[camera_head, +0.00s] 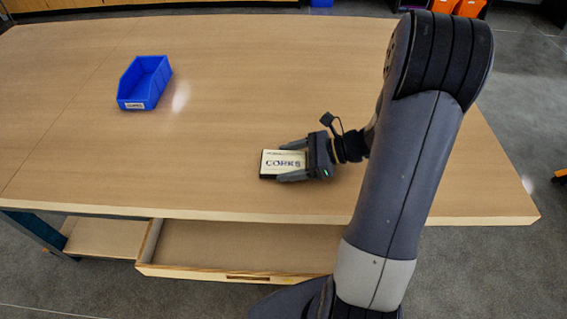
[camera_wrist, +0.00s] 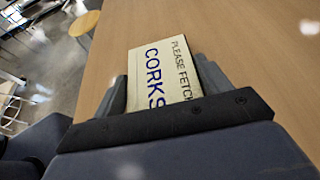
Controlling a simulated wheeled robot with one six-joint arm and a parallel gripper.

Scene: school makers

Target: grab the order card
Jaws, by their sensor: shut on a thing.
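The order card (camera_head: 283,160) is a small pale block with a dark edge, lettered "CORKS", on or just above the wooden table near its front edge. In the wrist view the card (camera_wrist: 170,70) reads "PLEASE FETCH CORKS". My gripper (camera_head: 292,161) comes from the right and is shut on the card, one finger along each side. In the wrist view my gripper's fingers (camera_wrist: 160,82) flank the card, and its near end is hidden behind the gripper body. I cannot tell whether the card touches the table.
A blue bin (camera_head: 133,104) labelled "CORKS" stands at the back left of the table (camera_head: 220,70). An open, empty-looking drawer (camera_head: 230,245) juts out below the front edge. The tabletop between bin and card is clear.

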